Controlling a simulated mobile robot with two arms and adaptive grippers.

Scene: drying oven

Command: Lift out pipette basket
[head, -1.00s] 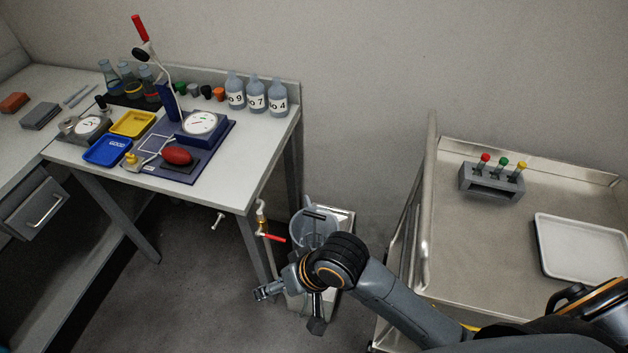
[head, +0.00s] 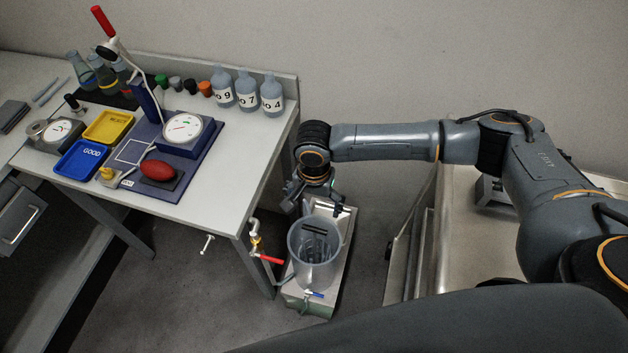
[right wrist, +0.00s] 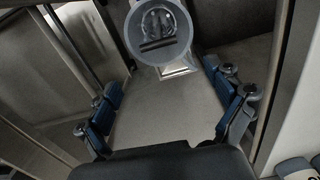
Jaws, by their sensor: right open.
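A translucent round washer tub (head: 306,272) stands on a low pale base beside the table leg. The pipette basket sits inside it, with its dark handle bar (head: 314,229) across the mouth; the rest shows dimly through the wall. In the right wrist view the tub (right wrist: 137,28) is at the top, with the dark handle (right wrist: 157,44) inside. My right gripper (head: 316,200) hangs just behind the tub's rim, apart from the handle. Its blue-padded fingers are spread wide and empty in the right wrist view (right wrist: 170,104). My left gripper is not in view.
A tap with a red lever (head: 268,259) is close to the tub's left side. The table (head: 225,190) with gauges, trays and bottles is to the left. A steel trolley (head: 455,225) stands to the right, partly behind my right arm. Open floor lies in front.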

